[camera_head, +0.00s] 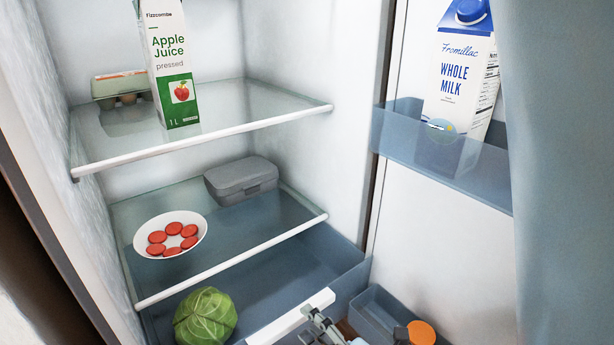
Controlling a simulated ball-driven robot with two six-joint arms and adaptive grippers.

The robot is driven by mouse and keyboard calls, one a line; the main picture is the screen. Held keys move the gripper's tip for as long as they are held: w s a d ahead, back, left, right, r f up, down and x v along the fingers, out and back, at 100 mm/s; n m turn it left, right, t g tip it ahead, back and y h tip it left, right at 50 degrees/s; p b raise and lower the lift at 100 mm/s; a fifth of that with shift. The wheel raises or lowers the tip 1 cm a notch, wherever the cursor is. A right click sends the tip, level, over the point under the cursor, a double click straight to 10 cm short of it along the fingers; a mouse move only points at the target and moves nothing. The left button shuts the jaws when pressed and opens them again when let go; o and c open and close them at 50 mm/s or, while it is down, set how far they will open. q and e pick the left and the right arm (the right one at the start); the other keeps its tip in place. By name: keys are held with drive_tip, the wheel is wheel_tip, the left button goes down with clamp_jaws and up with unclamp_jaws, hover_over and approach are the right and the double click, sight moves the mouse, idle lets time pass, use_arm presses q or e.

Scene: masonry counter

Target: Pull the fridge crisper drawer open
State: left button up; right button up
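The blue-grey crisper drawer (352,276) is at the bottom of the fridge, and its front stands out past the edge of the shelf above. A green cabbage (205,318) sits inside it, partly cut off by the picture's lower edge. The drawer's white handle bar (285,322) runs slantwise along its front. My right gripper (316,324) is at the right part of this handle, at the lower edge of the view. Its fingers overlap the handle, but whether they are closed around it is unclear. My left gripper is not in view.
The open door at right holds a milk carton (458,85) in an upper bin (400,135) and an orange-lidded item (421,332) in a lower bin (372,310), close beside my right gripper. Shelves above hold a juice carton (168,65), a bowl (148,232) and a grey box (241,180).

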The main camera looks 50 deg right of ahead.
drive_tip(key=f+v, duration=0.1)
drive_tip(key=v, duration=0.8)
drive_tip(key=shift+s+a+f+p, duration=0.15)
drive_tip(key=shift+s+f+p, duration=0.1)
drive_tip(key=shift+f+p, duration=0.1)
drive_tip(key=shift+r, duration=0.1)
idle(0.5)
idle(0.3)
